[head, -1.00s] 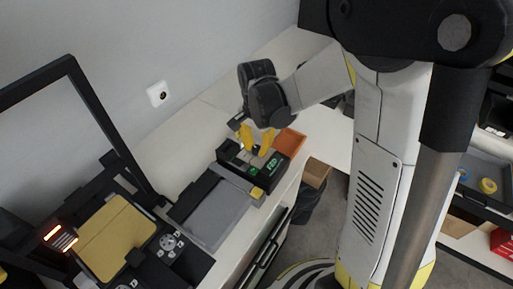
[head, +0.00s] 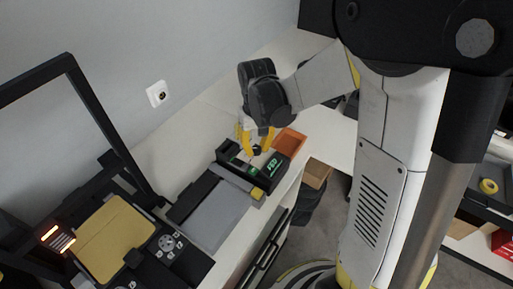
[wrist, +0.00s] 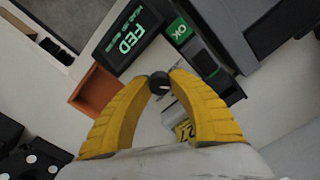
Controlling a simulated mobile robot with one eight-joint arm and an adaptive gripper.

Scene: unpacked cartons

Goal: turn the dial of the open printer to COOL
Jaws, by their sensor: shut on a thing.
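The open printer, a black frame machine (head: 67,63) with a yellow plate (head: 118,238), stands at the left in the head view. A round dial (head: 167,241) with pale marks around it sits on its front panel; the lettering is too small to read. My gripper (head: 257,146) is away from that dial, over a black device (head: 274,166) with a green FED display. In the wrist view, my gripper (wrist: 159,83) is shut on a small black knob (wrist: 159,86) with a white mark. I cannot tell whether the knob is fixed to the device.
The FED display (wrist: 128,38) and a green OK panel (wrist: 178,31) show in the wrist view. An orange tray (head: 289,142) sits beside the device. A grey flat panel (head: 213,212) lies between device and printer. A wall socket (head: 157,93) is behind.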

